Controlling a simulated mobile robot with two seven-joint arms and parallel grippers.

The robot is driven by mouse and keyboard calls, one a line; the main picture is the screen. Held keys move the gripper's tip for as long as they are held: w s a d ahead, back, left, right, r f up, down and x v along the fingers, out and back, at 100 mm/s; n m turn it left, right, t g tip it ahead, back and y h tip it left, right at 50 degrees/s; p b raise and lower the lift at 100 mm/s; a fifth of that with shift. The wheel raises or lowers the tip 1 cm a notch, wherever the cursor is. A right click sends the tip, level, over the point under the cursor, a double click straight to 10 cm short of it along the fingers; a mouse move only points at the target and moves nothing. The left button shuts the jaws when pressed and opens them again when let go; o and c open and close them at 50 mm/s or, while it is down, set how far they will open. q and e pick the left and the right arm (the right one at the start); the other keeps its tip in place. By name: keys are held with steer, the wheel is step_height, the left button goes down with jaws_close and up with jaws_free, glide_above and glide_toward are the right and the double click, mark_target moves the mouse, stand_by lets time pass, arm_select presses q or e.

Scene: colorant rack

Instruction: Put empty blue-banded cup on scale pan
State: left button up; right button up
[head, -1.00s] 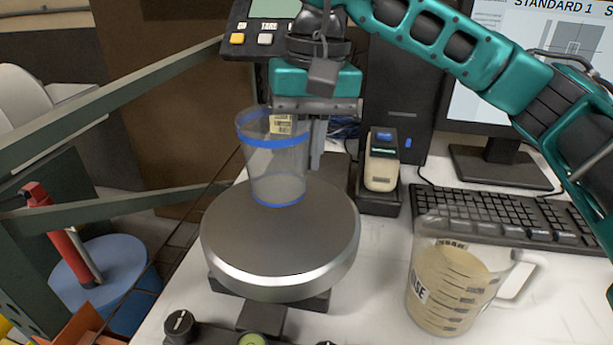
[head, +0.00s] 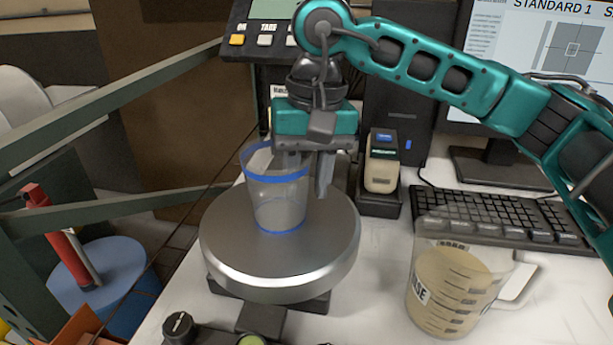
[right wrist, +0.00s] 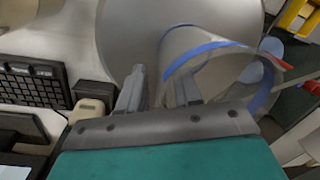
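The clear, empty cup with blue bands (head: 277,205) stands upright on the round grey scale pan (head: 325,255), toward its back left. My right gripper (head: 309,180) points down at the cup's right side, its fingers spread apart. One finger is outside the cup and the other overlaps its rim, apparently inside. In the right wrist view, the open fingers (right wrist: 158,88) straddle the near cup wall, and the blue rim (right wrist: 205,48) curves past the right finger. The pan (right wrist: 122,35) lies beyond. My left gripper is out of view.
A beige-filled measuring jug (head: 445,290) stands right of the pan. A small handheld device in a dark stand (head: 381,165) and a keyboard (head: 490,215) are behind it. The scale display (head: 262,38) is at the back. Green frame bars (head: 110,80) are at left.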

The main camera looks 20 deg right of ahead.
steer(key=shift+r, duration=0.1)
step_height(320, 180, up, 12)
steer(key=d+p, duration=0.1)
stand_by(0.5)
steer(key=shift+s, duration=0.15)
